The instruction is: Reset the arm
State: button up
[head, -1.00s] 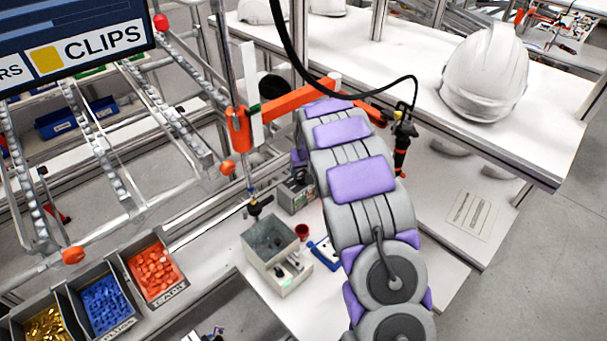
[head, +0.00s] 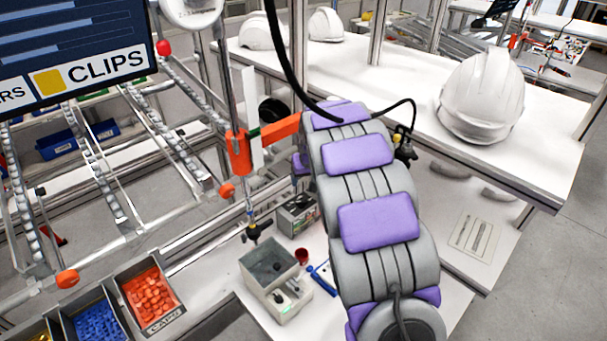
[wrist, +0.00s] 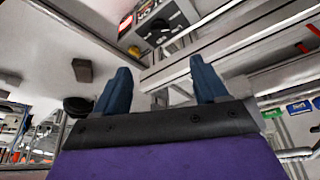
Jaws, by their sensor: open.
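My arm, grey with purple pads, reaches forward over the bench in the head view. My gripper shows in the wrist view (wrist: 160,85), with its two dark blue fingers spread apart and nothing between them. In the head view the gripper is hidden behind the arm. White helmet shells stand on the shelf; a large one (head: 482,97) is at the right, and smaller ones (head: 326,24) are at the back.
The white shelf (head: 400,95) runs behind my arm. An orange-armed hanging tool (head: 239,152) is close to the arm's left. A grey box (head: 272,278) and part bins, one with orange pieces (head: 150,296), are on the left. Grey floor (head: 570,260) is open at the right.

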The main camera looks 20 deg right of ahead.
jog(key=s+a+f+g+b, duration=0.2)
jog(key=s+a+b, duration=0.2)
jog(key=s, duration=1.2)
jog(key=s+a+f+n+g+b, duration=0.1)
jog(key=s+a+b, duration=0.3)
jog(key=s, duration=1.2)
jog(key=s+a+f+g+b, duration=0.3)
jog(key=s+a+f+b, duration=0.1)
jog(key=s, duration=1.2)
jog(key=shift+s+a+y+b, duration=0.3)
jog(key=shift+a+b, duration=0.25)
jog(key=shift+b, duration=0.4)
jog(key=shift+w+f, duration=0.1)
